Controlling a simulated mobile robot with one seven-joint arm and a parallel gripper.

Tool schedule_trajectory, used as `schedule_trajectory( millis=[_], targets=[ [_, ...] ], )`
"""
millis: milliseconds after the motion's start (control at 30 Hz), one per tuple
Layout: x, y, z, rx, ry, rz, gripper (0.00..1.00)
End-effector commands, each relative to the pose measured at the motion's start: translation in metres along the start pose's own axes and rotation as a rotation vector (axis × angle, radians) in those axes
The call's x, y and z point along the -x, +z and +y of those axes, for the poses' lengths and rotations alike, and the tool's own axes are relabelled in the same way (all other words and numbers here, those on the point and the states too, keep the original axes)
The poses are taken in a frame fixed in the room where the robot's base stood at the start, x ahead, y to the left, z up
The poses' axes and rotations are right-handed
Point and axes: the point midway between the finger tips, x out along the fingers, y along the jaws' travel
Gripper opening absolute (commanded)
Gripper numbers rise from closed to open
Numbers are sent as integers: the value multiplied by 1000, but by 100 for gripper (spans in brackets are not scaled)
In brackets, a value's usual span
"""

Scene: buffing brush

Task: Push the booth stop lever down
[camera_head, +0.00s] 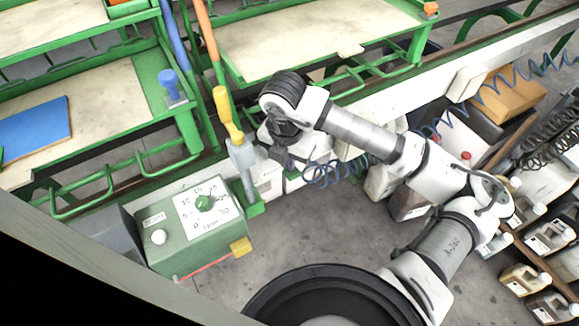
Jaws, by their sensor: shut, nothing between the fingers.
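A lever with a yellow handle (228,115) stands up from a grey post (243,168) fixed to the green frame, in the middle of the head view. It looks like the stop lever, though no label on it can be read. The handle is raised and tilts toward the upper left. My gripper (281,157) points down just right of the post, apart from the handle in the picture. It is shut and empty, small and dark, and partly hidden by my wrist.
A green control box (190,242) with a dial, a white button and a yellow tab is at lower left. A blue-handled lever (170,84) stands at upper left. Green-framed tables (310,38) lie behind. A coiled blue hose (335,172) and jugs are right of my gripper.

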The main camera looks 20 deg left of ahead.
Motion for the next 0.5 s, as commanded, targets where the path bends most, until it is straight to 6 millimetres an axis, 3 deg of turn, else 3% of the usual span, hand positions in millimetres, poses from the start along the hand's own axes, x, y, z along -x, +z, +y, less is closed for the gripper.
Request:
schedule_trajectory(
  millis=[67, 267, 500],
  targets=[
    [-15, -1, 0, 0, 0, -1, 0],
    [-8, -2, 0, 1, 1, -1, 0],
    [3, -27, 0, 2, 1, -2, 0]
  ],
)
